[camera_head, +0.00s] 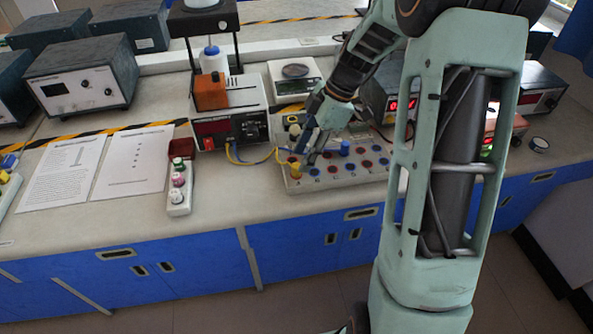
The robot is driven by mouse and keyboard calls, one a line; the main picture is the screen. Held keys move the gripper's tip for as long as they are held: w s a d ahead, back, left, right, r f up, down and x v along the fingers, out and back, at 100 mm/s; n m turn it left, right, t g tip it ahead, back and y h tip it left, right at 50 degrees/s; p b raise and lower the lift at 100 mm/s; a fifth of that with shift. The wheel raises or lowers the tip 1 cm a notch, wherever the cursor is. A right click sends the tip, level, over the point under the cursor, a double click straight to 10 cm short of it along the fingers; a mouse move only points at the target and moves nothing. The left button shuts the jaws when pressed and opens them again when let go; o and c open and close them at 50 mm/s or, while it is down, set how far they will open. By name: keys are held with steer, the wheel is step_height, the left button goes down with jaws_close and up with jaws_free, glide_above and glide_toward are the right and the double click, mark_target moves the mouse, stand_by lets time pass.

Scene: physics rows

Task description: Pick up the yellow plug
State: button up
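A yellow plug (296,170) stands upright at the left front of a pale board (345,177) with red and blue sockets. A yellow cable runs to this area from a power unit (230,126). My gripper (307,156) points down over the left part of the board, close above and right of the yellow plug. Its two fingers look apart, with nothing visible between them. Whether a fingertip touches anything is too small to tell. Another yellow piece (4,177) shows at the far left edge.
A blue plug (345,147) stands on the board right of my gripper. A scale (295,78) and a small yellow-edged device (292,118) are behind. A strip with coloured knobs (179,190) and paper sheets (132,162) lie left.

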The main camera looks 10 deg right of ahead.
mark_target(297, 164)
steer(key=x, duration=0.5)
steer(key=shift+w, duration=0.3)
steer(key=shift+c, duration=0.4)
jaws_close()
